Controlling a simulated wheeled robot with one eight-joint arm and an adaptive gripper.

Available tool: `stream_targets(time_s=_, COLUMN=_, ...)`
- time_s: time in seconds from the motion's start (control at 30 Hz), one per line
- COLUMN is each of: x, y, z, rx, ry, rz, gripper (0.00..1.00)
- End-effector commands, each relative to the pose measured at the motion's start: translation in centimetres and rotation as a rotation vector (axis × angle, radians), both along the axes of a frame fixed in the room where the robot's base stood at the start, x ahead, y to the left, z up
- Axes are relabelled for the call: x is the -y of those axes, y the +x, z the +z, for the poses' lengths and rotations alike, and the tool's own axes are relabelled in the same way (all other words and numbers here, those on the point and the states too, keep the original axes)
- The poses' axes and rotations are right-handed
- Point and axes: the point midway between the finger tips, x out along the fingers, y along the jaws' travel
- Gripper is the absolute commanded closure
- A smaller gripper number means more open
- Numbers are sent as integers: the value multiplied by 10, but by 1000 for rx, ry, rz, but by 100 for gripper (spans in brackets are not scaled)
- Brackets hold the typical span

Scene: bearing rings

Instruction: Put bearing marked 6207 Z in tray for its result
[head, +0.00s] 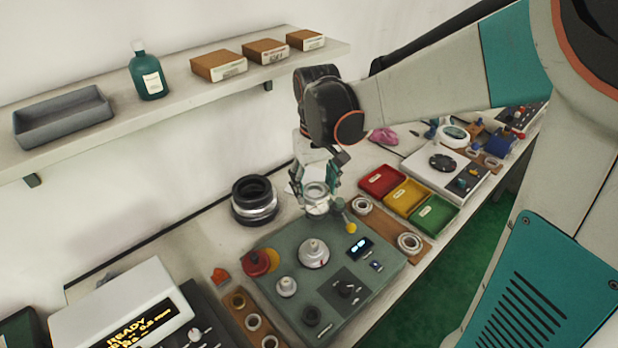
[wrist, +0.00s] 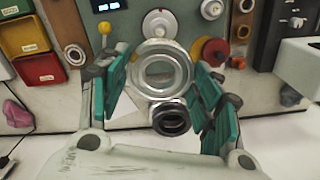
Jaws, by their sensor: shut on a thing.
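My gripper (head: 317,190) is shut on a silver bearing ring (head: 316,203) and holds it up beside the back edge of the green-grey test panel. In the wrist view the ring (wrist: 161,68) sits between the teal fingers (wrist: 160,88). No marking on it can be read. Three small labelled trays stand to the right in the head view: red (head: 382,180), yellow (head: 406,196) and green (head: 434,212). Their label text is too small to read, and they look empty. Other bearing rings lie on wooden boards, one at the right (head: 409,242).
The test panel (head: 365,291) with knobs and a small display lies in front of the gripper. A stack of dark and silver rings (head: 254,199) stands left of it. A white device with a black disc (head: 443,162) is beyond the trays. A shelf (head: 180,102) runs along the wall.

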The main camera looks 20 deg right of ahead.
Motion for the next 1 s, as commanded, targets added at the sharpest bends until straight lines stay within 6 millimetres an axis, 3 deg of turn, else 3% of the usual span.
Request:
stream_targets(time_s=0.6, x=0, y=0, z=28, rx=0, ry=0, rz=0, gripper=76)
stream_targets(time_s=1.0, x=0, y=0, z=28, rx=0, ry=0, rz=0, gripper=76)
